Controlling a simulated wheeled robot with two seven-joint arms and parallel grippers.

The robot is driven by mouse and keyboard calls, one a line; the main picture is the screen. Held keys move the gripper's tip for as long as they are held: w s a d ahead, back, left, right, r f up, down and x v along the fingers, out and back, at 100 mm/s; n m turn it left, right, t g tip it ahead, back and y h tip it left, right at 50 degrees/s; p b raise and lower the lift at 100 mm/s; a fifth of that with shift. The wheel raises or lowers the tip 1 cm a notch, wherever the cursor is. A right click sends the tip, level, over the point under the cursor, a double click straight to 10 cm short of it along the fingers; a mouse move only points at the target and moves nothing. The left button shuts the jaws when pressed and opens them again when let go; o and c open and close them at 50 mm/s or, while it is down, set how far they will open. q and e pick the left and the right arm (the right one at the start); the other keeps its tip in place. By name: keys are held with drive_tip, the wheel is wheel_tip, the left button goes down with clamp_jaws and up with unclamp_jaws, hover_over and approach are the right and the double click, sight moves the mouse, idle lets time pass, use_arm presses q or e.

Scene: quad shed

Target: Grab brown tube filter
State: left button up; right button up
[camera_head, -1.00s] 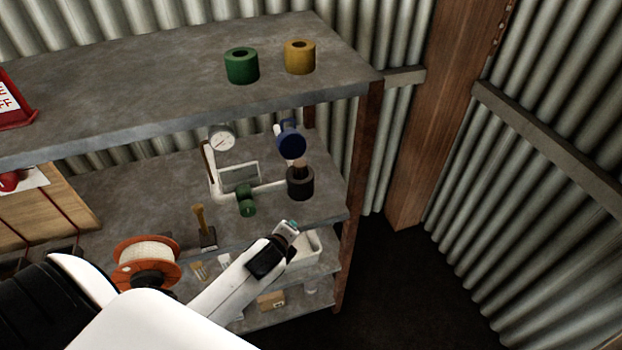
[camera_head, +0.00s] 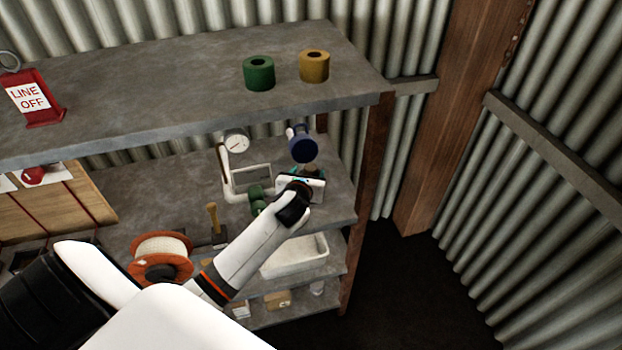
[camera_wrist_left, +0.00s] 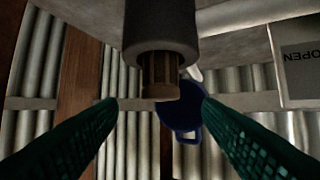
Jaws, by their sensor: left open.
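The brown tube filter (camera_wrist_left: 159,75) stands partly inside a dark round housing (camera_wrist_left: 160,30), with its brown end sticking out. The left wrist view is turned upside down, so the filter points down there. My left gripper (camera_wrist_left: 160,104) is open, with its green textured fingers on either side of the filter's exposed end and apart from it. In the head view my left gripper (camera_head: 304,178) is over the middle shelf's right end and hides the housing and most of the filter. My right gripper is not in view.
A gauge (camera_head: 237,141), white pipework and a green fitting (camera_head: 257,198) are to the left. The upper shelf (camera_head: 180,95) overhangs, holding a green ring (camera_head: 259,73) and a yellow ring (camera_head: 314,66). A post (camera_head: 370,170) is right.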

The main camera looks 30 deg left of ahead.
sight(310, 170)
use_arm(q)
drive_tip(key=shift+p+x, duration=0.3)
drive_tip(key=shift+x, duration=2.5)
drive_tip(key=shift+s+f, duration=0.15)
drive_tip(key=c, duration=1.1)
